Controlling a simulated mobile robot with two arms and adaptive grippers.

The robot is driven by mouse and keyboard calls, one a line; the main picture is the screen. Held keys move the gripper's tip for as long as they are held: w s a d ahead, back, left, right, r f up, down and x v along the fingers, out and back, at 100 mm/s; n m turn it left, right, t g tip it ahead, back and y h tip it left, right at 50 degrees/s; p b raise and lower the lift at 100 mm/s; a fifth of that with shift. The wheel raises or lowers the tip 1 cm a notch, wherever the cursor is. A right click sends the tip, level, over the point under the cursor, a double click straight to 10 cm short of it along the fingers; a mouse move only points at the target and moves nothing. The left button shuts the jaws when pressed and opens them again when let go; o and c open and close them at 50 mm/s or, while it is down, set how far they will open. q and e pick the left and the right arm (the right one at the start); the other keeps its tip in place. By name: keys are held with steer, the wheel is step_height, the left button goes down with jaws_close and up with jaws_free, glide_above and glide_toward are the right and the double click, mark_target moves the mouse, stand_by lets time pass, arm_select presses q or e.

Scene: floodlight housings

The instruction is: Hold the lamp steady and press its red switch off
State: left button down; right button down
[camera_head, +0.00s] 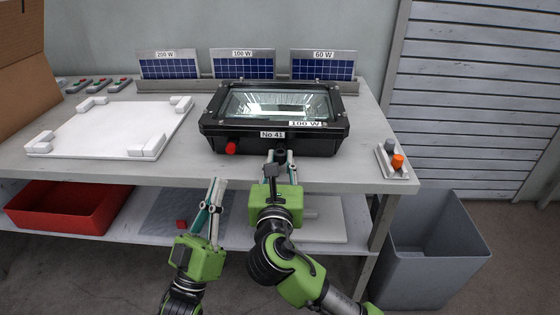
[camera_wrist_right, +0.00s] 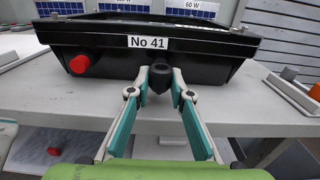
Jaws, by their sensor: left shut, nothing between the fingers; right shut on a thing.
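The lamp (camera_head: 215,137) is a black floodlight housing with a glass front, labelled No 41 and 100 W, lying on the table. Its red switch (camera_head: 231,148) sticks out of the front side, left of the label; it also shows in the right wrist view (camera_wrist_right: 79,64). My right gripper (camera_head: 279,156) is shut on a black stub (camera_wrist_right: 160,77) on the lamp's front side, right of the switch. My left gripper (camera_head: 218,184) is shut and empty, in front of the table edge, below and apart from the switch. Whether the switch is pressed I cannot tell.
A white tray (camera_head: 105,132) with corner blocks lies left of the lamp. Small solar panels (camera_head: 242,67) stand behind. A plate with an orange button (camera_head: 397,161) lies at right. A red bin (camera_head: 65,208) is on the lower shelf; a grey bin (camera_head: 427,260) stands on the floor.

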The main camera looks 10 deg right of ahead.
mark_target(228, 174)
arm_select(q)
steer(key=shift+w+d, duration=0.35)
steer(key=shift+w, duration=1.05)
steer(key=shift+w+d, duration=0.3)
steer(key=shift+w, duration=1.15)
steer(key=shift+w+d, duration=0.35)
steer(key=shift+w, duration=1.05)
steer(key=shift+w, duration=0.1)
steer(key=shift+w+d, duration=0.1)
steer(key=shift+w, duration=0.2)
steer(key=shift+w, duration=0.1)
steer(key=shift+w+r, duration=0.4)
steer(key=shift+r, duration=0.1)
steer(key=shift+s, duration=0.1)
steer(key=shift+s+f, duration=0.15)
steer(key=shift+f, duration=0.05)
